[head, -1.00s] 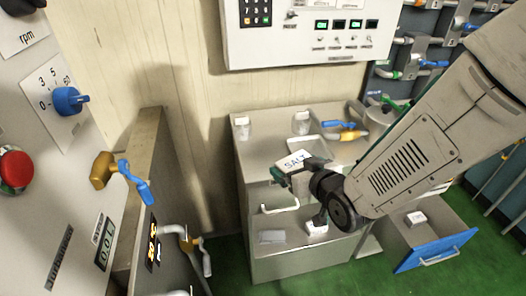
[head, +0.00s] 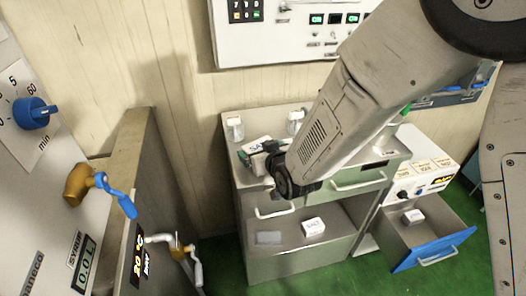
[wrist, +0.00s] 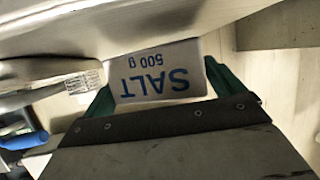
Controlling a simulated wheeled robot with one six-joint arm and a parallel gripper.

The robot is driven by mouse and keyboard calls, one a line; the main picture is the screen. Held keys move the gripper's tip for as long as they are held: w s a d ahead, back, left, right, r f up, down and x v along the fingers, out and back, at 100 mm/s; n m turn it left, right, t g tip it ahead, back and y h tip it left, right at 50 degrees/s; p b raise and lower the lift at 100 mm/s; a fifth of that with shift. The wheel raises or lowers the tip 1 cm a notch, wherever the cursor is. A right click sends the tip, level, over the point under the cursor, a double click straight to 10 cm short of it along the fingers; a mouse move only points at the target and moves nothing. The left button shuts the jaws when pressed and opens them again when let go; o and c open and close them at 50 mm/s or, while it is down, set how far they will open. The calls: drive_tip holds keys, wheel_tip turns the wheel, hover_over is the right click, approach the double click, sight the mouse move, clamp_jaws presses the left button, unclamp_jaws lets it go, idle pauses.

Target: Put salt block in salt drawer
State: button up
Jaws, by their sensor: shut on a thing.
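My gripper (head: 262,155) is shut on a white salt block (head: 257,145), held over the left part of the grey cabinet top. In the wrist view the block (wrist: 160,72) sits between the two green fingers, and its blue "SALT 500 g" lettering reads upside down. My forearm hides part of the cabinet top. A grey cabinet drawer (head: 345,240) stands open below, with another white labelled block (head: 313,226) and a flat pale item (head: 268,237) in it. I cannot tell which drawer is the salt drawer.
Two white containers (head: 235,127) (head: 295,122) stand along the cabinet's back edge. A blue-fronted drawer (head: 433,250) is open at right with a small white block (head: 413,216) inside. A tall panel with a brass-and-blue valve (head: 82,184) is at left. Green floor lies in front.

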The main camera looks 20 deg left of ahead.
drive_tip(key=shift+a+f, duration=0.1)
drive_tip(key=shift+f, duration=0.2)
drive_tip(key=shift+f, duration=0.2)
drive_tip(key=o, duration=1)
drive_tip(key=shift+s+r, duration=0.1)
drive_tip(key=shift+r, duration=0.1)
drive_tip(key=v, duration=1.2)
